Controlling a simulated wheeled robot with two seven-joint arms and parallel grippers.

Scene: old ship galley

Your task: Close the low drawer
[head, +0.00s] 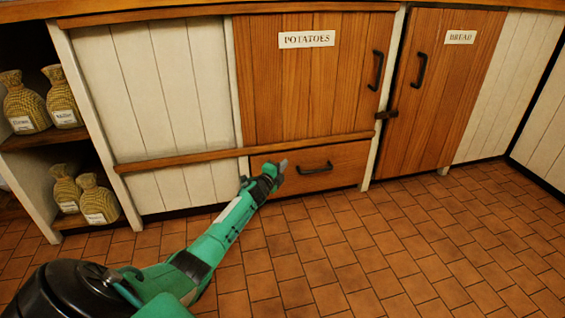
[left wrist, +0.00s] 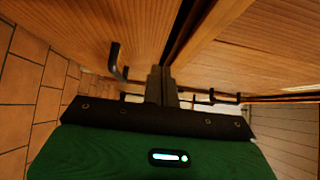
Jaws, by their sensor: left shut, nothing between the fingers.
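The low drawer (head: 346,161) is a brown wooden front with a dark bar handle (head: 315,168), under the door labelled POTATOES (head: 290,90). In the head view its front looks flush or nearly flush with the cabinet; a small gap is hard to judge. My left gripper (head: 282,167) is at the drawer's left part, left of the handle, shut and empty. The left wrist view shows its fingers (left wrist: 161,84) close to the drawer front (left wrist: 100,32), beside the drawer handle (left wrist: 116,62). A dark gap runs along the drawer's edge there. Contact cannot be told. My right gripper is out of view.
A BREAD door (head: 440,90) with a dark handle stands to the right. Open shelves (head: 35,138) at the left hold several woven sacks. White panelling (head: 150,80) fills the space left of the drawer. The tiled floor (head: 400,250) in front is clear.

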